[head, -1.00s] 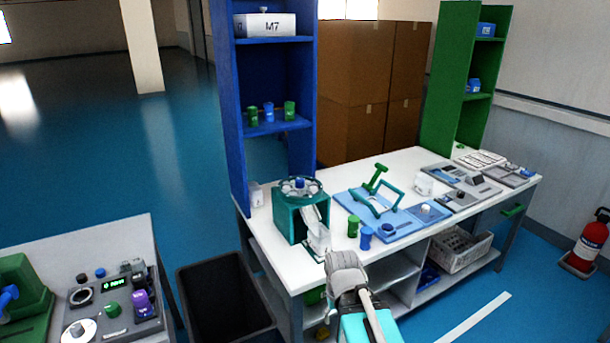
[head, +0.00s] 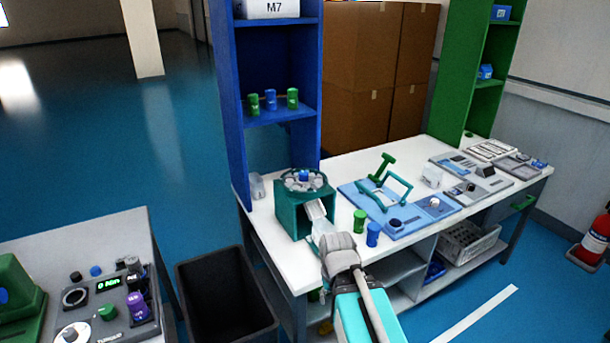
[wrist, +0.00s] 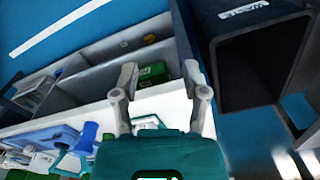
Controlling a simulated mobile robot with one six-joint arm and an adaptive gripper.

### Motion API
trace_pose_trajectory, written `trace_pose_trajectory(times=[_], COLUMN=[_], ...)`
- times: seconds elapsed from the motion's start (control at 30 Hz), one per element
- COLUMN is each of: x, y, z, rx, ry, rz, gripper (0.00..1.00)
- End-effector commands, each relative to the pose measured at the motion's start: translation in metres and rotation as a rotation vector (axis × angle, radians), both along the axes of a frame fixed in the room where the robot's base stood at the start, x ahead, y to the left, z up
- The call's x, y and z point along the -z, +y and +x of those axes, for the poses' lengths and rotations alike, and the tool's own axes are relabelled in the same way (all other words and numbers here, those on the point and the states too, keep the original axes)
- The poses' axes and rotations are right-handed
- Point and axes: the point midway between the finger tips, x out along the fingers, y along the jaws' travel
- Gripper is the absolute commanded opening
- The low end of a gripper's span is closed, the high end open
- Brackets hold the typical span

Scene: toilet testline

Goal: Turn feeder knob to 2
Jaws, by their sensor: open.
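The teal box-shaped feeder (head: 288,222) stands at the near left corner of the white workbench in the head view. The knob's number marks are too small to read. My gripper (head: 338,243) is in front of the bench's near edge, below and right of the feeder, apart from the knob. Its fingertips are unclear there. In the wrist view my gripper (wrist: 160,75) has its two fingers spread with nothing between them. I cannot make out the knob in that view.
Green (head: 360,221) and blue (head: 373,234) cylinders stand right of the feeder, beside a blue tray (head: 412,228). A black bin (head: 225,300) is left of the bench. A side table (head: 110,240) holds a panel with knobs. The blue shelf (head: 225,110) rises behind the feeder.

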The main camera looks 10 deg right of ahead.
Motion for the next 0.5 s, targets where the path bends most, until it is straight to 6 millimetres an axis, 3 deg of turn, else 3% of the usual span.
trace_pose_trajectory(times=[0.03, 0.13, 0.33, 0.5], x=[0.0, -0.002, -0.018, -0.045], y=[0.0, 0.0, 0.0, 0.0], z=[0.0, 0.004, 0.029, 0.073], rx=[0.0, 0.0, -0.003, -0.008], ry=[0.0, 0.0, 0.0, 0.0], rz=[0.0, 0.0, 0.0, 0.0], gripper=[0.68, 0.87, 0.87, 0.87])
